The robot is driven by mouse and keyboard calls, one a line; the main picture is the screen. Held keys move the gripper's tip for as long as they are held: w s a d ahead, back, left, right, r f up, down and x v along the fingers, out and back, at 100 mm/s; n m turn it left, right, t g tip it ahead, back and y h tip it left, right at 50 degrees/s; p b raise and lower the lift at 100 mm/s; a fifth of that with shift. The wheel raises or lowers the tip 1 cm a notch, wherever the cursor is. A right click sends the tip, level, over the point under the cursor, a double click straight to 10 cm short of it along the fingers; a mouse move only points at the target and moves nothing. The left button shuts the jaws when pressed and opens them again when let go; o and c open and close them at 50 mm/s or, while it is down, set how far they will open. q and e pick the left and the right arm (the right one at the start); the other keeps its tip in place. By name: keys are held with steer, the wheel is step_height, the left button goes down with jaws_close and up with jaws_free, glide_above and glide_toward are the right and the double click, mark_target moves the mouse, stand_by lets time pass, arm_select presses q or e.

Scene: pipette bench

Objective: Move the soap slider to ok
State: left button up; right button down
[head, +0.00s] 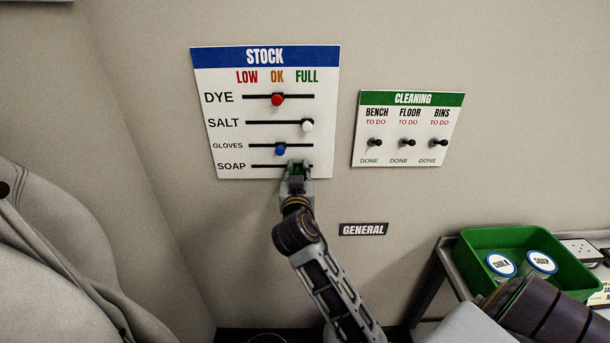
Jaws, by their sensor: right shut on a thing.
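The white STOCK board (230,130) with a blue header hangs on the wall and has four slider rows under LOW, OK and FULL. The SOAP row is the lowest, and its slot (265,166) shows left of my gripper. My right gripper (297,167) is shut on the green soap knob (298,172), which is mostly hidden between the fingers. The knob sits right of the OK column, nearer to FULL. My left gripper is not in view.
The red dye knob (278,100) is under OK, the white salt knob (307,126) under FULL and the blue gloves knob (280,149) near OK, just above my gripper. The CLEANING board (385,151) hangs to the right. A green tray (480,240) holds two labelled jars at lower right.

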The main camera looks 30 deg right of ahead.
mark_target(282, 166)
steer(key=w+a, duration=0.1)
steer(key=w+a+b, duration=0.1)
steer(key=a, duration=0.1)
steer(key=shift+a+f, duration=0.15)
steer(key=shift+a, duration=0.05)
steer(key=shift+w+a+b, duration=0.15)
steer(key=shift+a+b, duration=0.05)
steer(key=shift+b, duration=0.1)
steer(key=c, duration=1.3)
jaws_free()
steer(key=shift+o, duration=0.2)
steer(key=shift+s+a, duration=0.4)
steer(key=shift+s, duration=0.2)
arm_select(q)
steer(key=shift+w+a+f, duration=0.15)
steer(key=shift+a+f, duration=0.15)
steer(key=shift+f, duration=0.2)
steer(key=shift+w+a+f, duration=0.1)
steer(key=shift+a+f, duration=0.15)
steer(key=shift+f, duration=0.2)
arm_select(e)
steer(key=v, duration=1)
steer(key=shift+s, duration=0.25)
steer(key=shift+a, duration=0.15)
